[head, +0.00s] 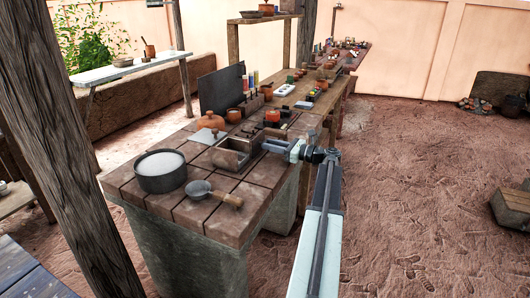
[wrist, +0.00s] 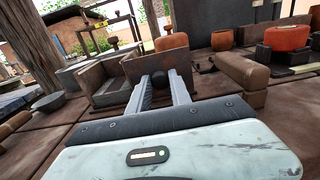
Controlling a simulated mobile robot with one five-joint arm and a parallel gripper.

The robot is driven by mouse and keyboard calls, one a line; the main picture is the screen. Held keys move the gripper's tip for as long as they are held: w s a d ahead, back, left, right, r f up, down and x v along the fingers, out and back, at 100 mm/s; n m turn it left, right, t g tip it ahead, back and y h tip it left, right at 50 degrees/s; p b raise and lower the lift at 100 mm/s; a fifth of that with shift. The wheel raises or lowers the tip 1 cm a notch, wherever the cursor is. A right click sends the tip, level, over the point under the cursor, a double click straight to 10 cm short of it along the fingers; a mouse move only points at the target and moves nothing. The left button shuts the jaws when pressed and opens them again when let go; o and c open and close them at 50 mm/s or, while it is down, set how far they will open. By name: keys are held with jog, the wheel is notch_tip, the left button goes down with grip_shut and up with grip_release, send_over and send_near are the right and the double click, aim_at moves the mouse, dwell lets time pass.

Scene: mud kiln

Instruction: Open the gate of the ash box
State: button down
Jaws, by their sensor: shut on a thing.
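The ash box (head: 228,159) is a small open-topped brown metal box on the tiled counter. In the wrist view, its brown gate panel (wrist: 185,66) stands upright straight ahead, with the box's side walls and inside (wrist: 107,93) showing to the left. A dark round knob (wrist: 158,77) shows in front of the panel. My gripper (head: 291,148) reaches in from the right of the box. In the wrist view, my gripper (wrist: 161,88) has its two fingers on either side of the knob, shut on it. I cannot tell how far the gate stands open.
A grey pot of white powder (head: 161,170) and a ladle (head: 212,194) stand on the near counter. An orange lidded pot (head: 211,121) is behind the box. In the wrist view, a brown block (wrist: 243,75) lies close to the right.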

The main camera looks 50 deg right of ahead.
jog(key=shift+d, duration=0.1)
jog(key=c, duration=1.2)
grip_release()
jog(key=v, duration=0.8)
jog(key=shift+w, duration=0.1)
